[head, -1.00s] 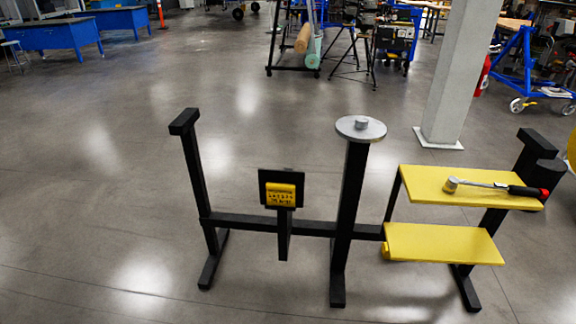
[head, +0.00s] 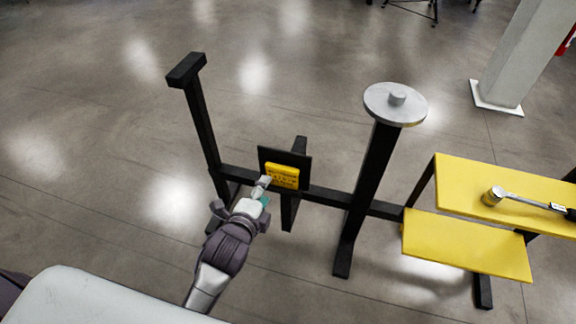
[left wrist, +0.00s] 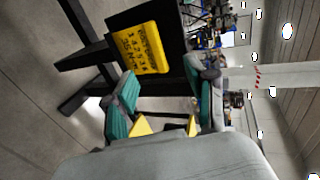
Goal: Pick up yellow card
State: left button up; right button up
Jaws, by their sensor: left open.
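The yellow card (head: 282,176), with dark writing on it, rests against a black holder plate (head: 298,160) on the stand's crossbar. In the left wrist view the card (left wrist: 141,48) shows large, just beyond the fingers. My left gripper (head: 264,188) is just to the left of and in front of the card in the head view. Its teal-padded fingers (left wrist: 157,97) are apart with nothing between them, and the card lies past their tips. I cannot tell the exact gap. My right gripper is not in view.
A black post with a round grey disc (head: 396,103) stands right of the card. A shorter black post (head: 198,110) stands left. A pale pillar (head: 523,50) stands behind.

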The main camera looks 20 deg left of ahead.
pick_arm(q)
send_near(281, 171)
jog(key=w, duration=0.3)
jog(key=shift+w+a+f, duration=0.2)
jog(key=shift+w+f, duration=0.05)
jog(key=shift+w, duration=0.25)
jog(key=x, duration=0.4)
jog(key=shift+w+d+f, duration=0.25)
jog(key=shift+d+f, duration=0.1)
jog(key=shift+f, duration=0.1)
jog(key=shift+s, duration=0.1)
jog(key=shift+c, duration=0.5)
grip_shut()
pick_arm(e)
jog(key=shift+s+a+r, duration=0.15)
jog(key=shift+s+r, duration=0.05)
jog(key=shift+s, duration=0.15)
